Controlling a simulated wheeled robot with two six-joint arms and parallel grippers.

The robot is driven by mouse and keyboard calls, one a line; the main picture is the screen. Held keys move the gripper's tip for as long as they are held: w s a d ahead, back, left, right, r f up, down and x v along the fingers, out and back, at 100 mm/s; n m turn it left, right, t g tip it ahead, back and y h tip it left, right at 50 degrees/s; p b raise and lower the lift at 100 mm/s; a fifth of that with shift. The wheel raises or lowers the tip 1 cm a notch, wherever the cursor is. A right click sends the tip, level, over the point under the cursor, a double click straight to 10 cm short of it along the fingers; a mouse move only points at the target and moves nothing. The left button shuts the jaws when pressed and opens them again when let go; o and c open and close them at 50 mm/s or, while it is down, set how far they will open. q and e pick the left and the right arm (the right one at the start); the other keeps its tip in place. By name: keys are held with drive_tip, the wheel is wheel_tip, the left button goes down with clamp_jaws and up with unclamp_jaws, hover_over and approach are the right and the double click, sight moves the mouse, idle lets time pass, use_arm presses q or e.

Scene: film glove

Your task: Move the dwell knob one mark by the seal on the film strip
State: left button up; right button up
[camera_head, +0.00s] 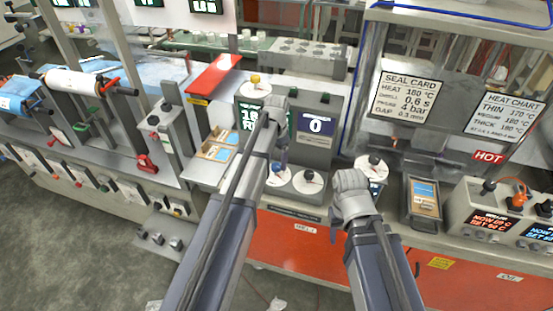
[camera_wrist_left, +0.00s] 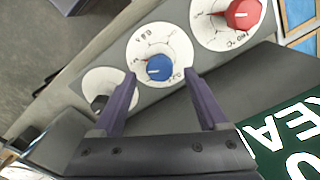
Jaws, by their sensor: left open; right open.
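A blue knob (camera_wrist_left: 159,67) on a white dial lies between the spread fingertips of my left gripper (camera_wrist_left: 160,74) in the left wrist view; contact is not clear. A red knob (camera_wrist_left: 242,14) on a dial that seems marked in °C is at its upper right. A black knob (camera_wrist_left: 99,103) on a third dial is at its left, partly behind a finger. In the head view my left gripper (camera_head: 279,150) is above the blue knob (camera_head: 276,168). I cannot make out any seal on film.
A tray (camera_head: 408,208) with blue film pieces is right of my right gripper; another tray (camera_head: 203,157) is left of my left arm. A seal card (camera_head: 405,96) and heat chart (camera_head: 507,116) hang at the back right. A control box (camera_head: 455,210) stands at the right.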

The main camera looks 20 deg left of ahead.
sight(277, 166)
use_arm(q)
wheel_tip(277, 166, up, 6)
drive_tip(key=p, duration=0.5)
use_arm(e)
wheel_tip(277, 166, up, 6)
drive_tip(key=shift+f, duration=0.1)
use_arm(q)
drive_tip(key=shift+s+d+f, duration=0.1)
drive_tip(key=shift+f, duration=0.05)
drive_tip(key=s+d+f+n+b, duration=0.1)
drive_tip(key=s+d, duration=0.3)
drive_tip(key=s, duration=0.4)
drive_tip(key=s+d+f+b, duration=0.1)
drive_tip(key=s+d+b, duration=0.1)
drive_tip(key=s+d, duration=0.2)
drive_tip(key=s+d+f+n+y+b, duration=0.1)
drive_tip(key=s+d, duration=0.4)
drive_tip(key=s, duration=0.6)
drive_tip(key=shift+s+f+n, duration=0.3)
drive_tip(key=shift+s+f, duration=0.05)
drive_tip(key=shift+f, duration=0.2)
use_arm(e)
wheel_tip(277, 166, down, 4)
drive_tip(key=shift+f, duration=0.15)
